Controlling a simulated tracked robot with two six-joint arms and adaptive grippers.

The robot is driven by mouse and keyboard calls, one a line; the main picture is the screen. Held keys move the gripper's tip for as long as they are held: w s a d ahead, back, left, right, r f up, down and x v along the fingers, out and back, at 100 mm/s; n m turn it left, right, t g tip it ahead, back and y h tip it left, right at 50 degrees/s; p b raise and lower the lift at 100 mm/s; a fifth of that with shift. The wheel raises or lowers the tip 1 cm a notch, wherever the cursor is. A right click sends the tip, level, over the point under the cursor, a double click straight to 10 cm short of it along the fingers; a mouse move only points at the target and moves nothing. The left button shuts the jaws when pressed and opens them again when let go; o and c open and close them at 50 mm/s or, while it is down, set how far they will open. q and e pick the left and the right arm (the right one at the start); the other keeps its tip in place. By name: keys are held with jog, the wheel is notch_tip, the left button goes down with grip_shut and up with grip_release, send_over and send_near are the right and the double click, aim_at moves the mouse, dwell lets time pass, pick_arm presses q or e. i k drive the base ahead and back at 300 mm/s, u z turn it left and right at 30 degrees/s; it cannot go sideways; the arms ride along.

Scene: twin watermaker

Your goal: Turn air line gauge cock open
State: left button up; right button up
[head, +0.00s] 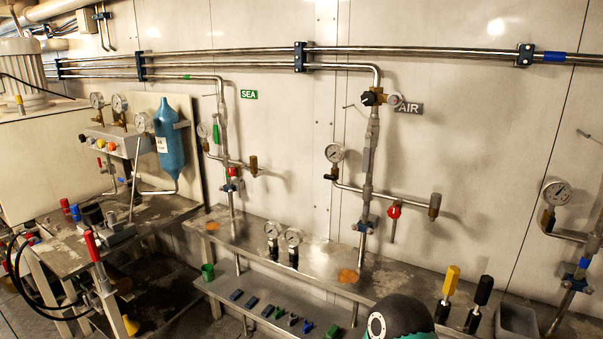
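The air line (370,160) is a vertical metal pipe on the wall, beside the AIR sign (409,108). Its round white-faced gauge (335,153) stands on the left end of a cross branch, with a small dark fitting (331,177) beneath it. On the branch's right side is a red-handled cock (394,211); its handle hangs down, across the branch. Which of these fittings is the gauge cock I cannot tell for sure. A black knob (370,98) sits near the pipe's top. Neither gripper is in view; only a green and black part of mine shows at the bottom.
A metal bench (315,265) runs below the pipes, with two loose gauges (293,238) and yellow and black-handled tools (449,284) on it. The SEA line (222,150) stands left, another gauge line (557,194) right. The wall beside the air line is clear.

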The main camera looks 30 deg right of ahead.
aim_at(332, 177)
jog(key=z, duration=0.1)
jog(key=i, duration=0.7)
jog(key=z, duration=0.6)
